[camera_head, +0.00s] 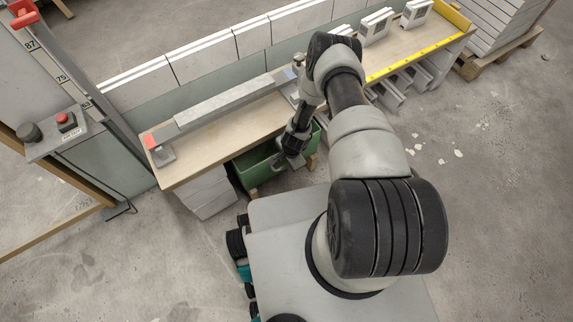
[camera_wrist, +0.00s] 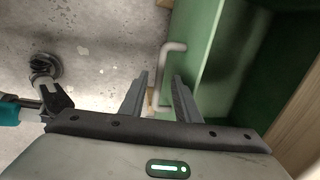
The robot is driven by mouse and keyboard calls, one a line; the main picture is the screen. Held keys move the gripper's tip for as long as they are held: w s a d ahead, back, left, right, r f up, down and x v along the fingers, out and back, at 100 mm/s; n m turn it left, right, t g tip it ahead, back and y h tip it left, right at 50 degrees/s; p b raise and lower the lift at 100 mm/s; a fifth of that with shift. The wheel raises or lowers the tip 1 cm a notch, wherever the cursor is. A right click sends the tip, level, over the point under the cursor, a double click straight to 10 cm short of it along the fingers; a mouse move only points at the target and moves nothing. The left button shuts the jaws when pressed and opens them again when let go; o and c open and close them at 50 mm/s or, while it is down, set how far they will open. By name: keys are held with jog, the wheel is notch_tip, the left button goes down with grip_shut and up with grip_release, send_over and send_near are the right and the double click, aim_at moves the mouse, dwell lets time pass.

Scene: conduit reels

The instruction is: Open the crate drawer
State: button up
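The green crate drawer (camera_head: 252,166) sits under the workbench in the head view. Its green front (camera_wrist: 198,50) stands at the right of the wrist view, with part of its dark inside showing beyond. A pale bar handle (camera_wrist: 160,68) sticks out from the front. My gripper (camera_wrist: 160,82) is open. One finger is left of the handle bar and the other is right of it, between bar and front. I see a gap on both sides, and no clear contact. In the head view my gripper (camera_head: 289,161) is at the crate's front, and the handle is largely hidden by it.
The workbench top (camera_head: 215,143) lies above the crate, with a long grey bar (camera_head: 225,103) on it. Pale blocks (camera_head: 205,192) stand under the bench left of the crate. A post with a red button (camera_head: 66,121) stands at left. Concrete floor is open at right.

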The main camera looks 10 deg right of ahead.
jog(key=shift+f, duration=0.5)
grip_shut()
